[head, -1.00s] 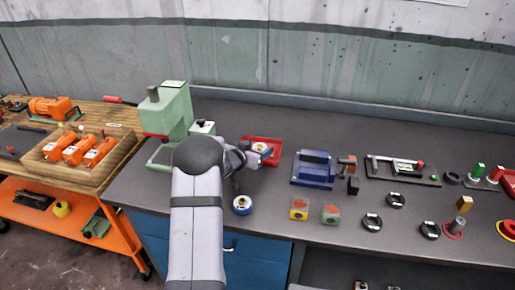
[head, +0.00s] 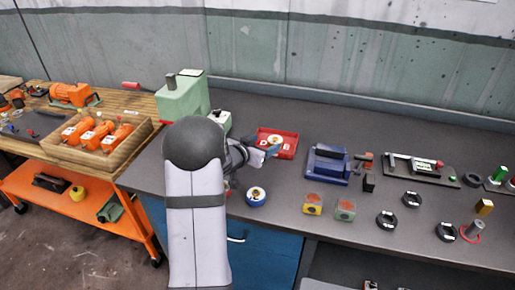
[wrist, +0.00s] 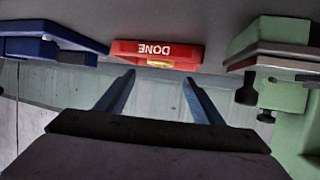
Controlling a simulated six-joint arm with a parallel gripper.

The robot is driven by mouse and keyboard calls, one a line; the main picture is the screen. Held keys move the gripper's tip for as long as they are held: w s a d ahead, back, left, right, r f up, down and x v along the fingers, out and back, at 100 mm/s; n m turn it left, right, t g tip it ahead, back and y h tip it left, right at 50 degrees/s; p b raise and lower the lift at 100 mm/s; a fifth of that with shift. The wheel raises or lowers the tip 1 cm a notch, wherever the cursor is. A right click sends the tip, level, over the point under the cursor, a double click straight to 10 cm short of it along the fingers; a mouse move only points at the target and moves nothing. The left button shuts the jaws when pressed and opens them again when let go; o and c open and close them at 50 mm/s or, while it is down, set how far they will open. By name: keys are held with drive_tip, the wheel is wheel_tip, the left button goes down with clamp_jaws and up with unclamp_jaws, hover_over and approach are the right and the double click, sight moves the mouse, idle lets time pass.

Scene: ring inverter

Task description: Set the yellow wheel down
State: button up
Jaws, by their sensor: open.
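The yellow wheel (head: 276,140) sits in the red tray (head: 291,151), with its pale top showing in the head view. In the wrist view, the picture is upside down and the tray (wrist: 125,52) reads DONE, with a yellow bit of the wheel (wrist: 160,64) at its edge. My gripper (head: 270,150) is at the near side of the tray. In the wrist view my gripper (wrist: 158,77) has its two fingers spread, with nothing between them, apart from the wheel.
A green machine (head: 184,100) stands left of the tray and a blue fixture (head: 328,165) to its right. A blue wheel (head: 256,197) lies near the front edge. Yellow and green blocks (head: 312,204) and several black rings (head: 386,221) lie farther right.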

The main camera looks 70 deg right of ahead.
drive_tip(key=shift+v, duration=2.1)
